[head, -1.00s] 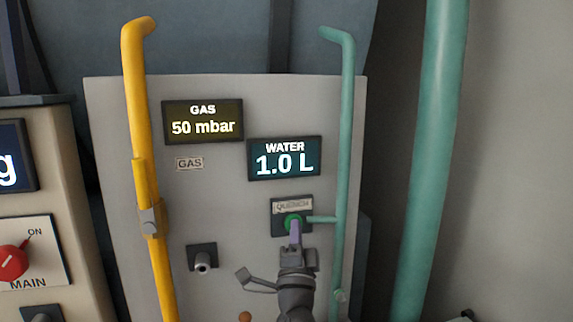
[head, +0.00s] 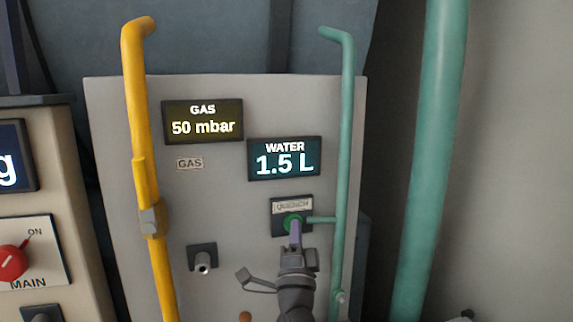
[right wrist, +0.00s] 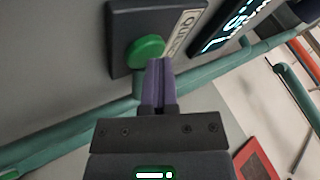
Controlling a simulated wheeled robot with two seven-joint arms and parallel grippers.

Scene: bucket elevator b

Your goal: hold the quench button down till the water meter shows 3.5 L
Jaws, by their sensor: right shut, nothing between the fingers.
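The green quench button (head: 293,221) sits on a dark plate under the QUENCH label on the grey panel. The water meter (head: 284,158) above it reads 1.5 L. My right gripper (head: 295,234) is shut and empty, and its purple fingertips are at the lower part of the button. In the right wrist view the shut fingers (right wrist: 158,75) overlap the right edge of the green button (right wrist: 146,51). How far the button is pressed in cannot be told. My left gripper is not in view.
A gas display (head: 203,122) reads 50 mbar. A yellow pipe (head: 138,110) runs down the panel's left side and a thin green pipe (head: 346,120) down its right. A small dark knob (head: 202,260) sticks out left of my right gripper. A red MAIN switch (head: 12,263) is at far left.

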